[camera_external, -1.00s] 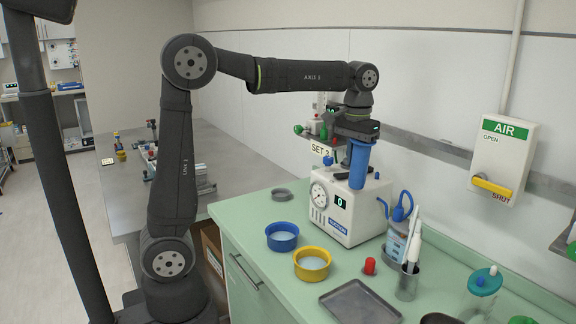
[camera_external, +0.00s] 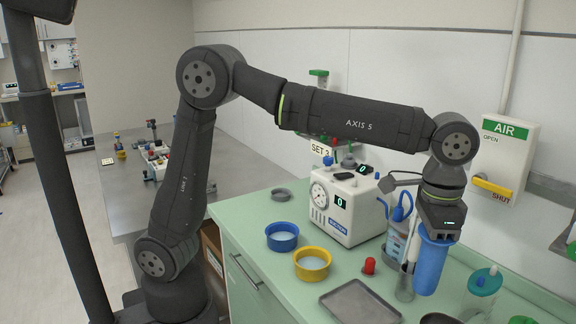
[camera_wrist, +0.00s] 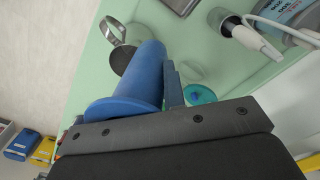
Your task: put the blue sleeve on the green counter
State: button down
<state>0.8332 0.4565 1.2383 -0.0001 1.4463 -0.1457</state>
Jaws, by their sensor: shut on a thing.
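The blue sleeve (camera_external: 431,266) is a tall blue cylinder hanging upright below my gripper (camera_external: 440,226) in the external view. My gripper is shut on its upper end. In the wrist view the sleeve (camera_wrist: 138,82) shows with a wide flange at its near end, beside a gripper finger (camera_wrist: 172,84). The green counter (camera_external: 265,205) lies below. The sleeve appears held above the counter's right part, in front of the glass with the white tools; the exact gap below it is hard to tell.
A grey tray (camera_external: 360,303), a red bulb (camera_external: 369,266), a yellow bowl (camera_external: 312,265) and a blue bowl (camera_external: 282,237) stand left of the sleeve. A glass jar with a teal lid (camera_external: 485,281) stands to its right. The suction unit (camera_external: 343,205) is behind.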

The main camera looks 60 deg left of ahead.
jog(key=shift+s+d+f, duration=0.15)
jog(key=shift+s+d, duration=0.1)
jog(key=shift+s, duration=0.25)
jog(key=w+a+r+n, duration=0.2)
jog(key=w+a, duration=0.4)
jog(key=a, duration=0.5)
jog(key=w+a+r+n, duration=0.25)
jog(key=w+a, duration=0.45)
jog(key=a, duration=0.5)
jog(key=a+r+n, duration=0.2)
jog(key=a+n, duration=0.1)
jog(key=a, duration=1)
jog(key=a+r+n, duration=0.3)
jog(key=a+n, duration=0.1)
jog(key=a, duration=0.9)
jog(key=s+a+f+n, duration=0.2)
jog(key=a+f+n, duration=0.15)
jog(key=a, duration=0.75)
jog(key=s+a+f+n, duration=0.2)
jog(key=a+n, duration=0.3)
jog(key=a, duration=0.6)
jog(key=w+a+f+n, duration=0.5)
jog(key=a+f+n, duration=0.3)
jog(key=a, duration=0.3)
jog(key=w+a+f+n, duration=0.5)
jog(key=a+f+n, duration=0.2)
jog(key=a+n, duration=0.2)
jog(key=a, duration=0.2)
jog(key=shift+a+f, duration=0.35)
jog(key=shift+f, duration=0.05)
